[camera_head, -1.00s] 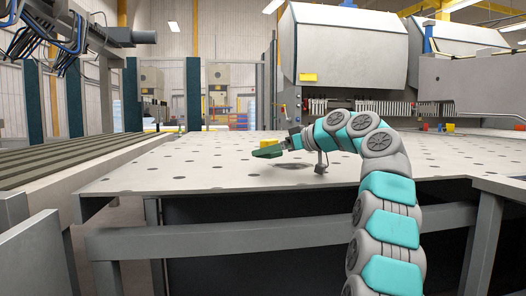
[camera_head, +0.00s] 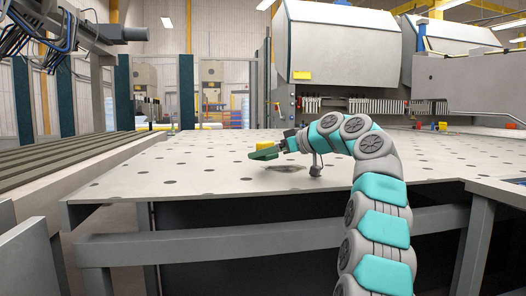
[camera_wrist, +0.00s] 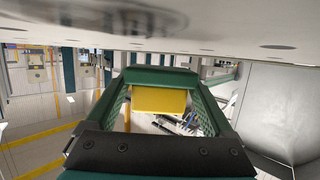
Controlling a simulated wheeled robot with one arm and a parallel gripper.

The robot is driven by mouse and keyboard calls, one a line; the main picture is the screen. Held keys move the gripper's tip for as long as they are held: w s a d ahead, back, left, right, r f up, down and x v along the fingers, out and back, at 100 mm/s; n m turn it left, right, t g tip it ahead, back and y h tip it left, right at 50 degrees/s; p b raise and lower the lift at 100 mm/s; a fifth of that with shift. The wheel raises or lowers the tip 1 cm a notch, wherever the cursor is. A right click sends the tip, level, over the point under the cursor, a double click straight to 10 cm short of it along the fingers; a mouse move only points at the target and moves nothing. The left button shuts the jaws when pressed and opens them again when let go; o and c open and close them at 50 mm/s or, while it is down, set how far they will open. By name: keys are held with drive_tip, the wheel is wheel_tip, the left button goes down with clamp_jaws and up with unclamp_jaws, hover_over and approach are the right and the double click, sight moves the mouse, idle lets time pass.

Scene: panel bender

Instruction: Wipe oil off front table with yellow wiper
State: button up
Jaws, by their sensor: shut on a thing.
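My gripper (camera_head: 266,153) is green and reaches left over the perforated front table (camera_head: 150,185) in the head view. In the wrist view the yellow wiper (camera_wrist: 160,99) sits between the green fingers of my gripper (camera_wrist: 160,88). The table surface fills the top of that view. A dark, glossy patch (camera_wrist: 110,16) lies on it, perhaps oil. A dark patch (camera_head: 286,167) also shows below my gripper in the head view; I cannot tell oil from shadow there. Contact between wiper and table is not visible.
The panel bender (camera_head: 343,45) stands behind the table, with a row of tools (camera_head: 375,106) below it. Slatted rails (camera_head: 60,160) run along the left. Small red and yellow items (camera_head: 440,126) stand at the back right. The table's left part is clear.

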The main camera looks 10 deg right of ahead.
drive_tip(key=shift+d+r+p, duration=0.2)
drive_tip(key=shift+d+p, duration=0.35)
drive_tip(key=shift+d, duration=0.45)
drive_tip(key=shift+d+r+p, duration=0.2)
drive_tip(key=shift+d+p, duration=0.3)
drive_tip(key=shift+d, duration=0.45)
drive_tip(key=shift+d+r+p, duration=0.1)
drive_tip(key=shift+d+p, duration=1.1)
drive_tip(key=shift+d, duration=1.7)
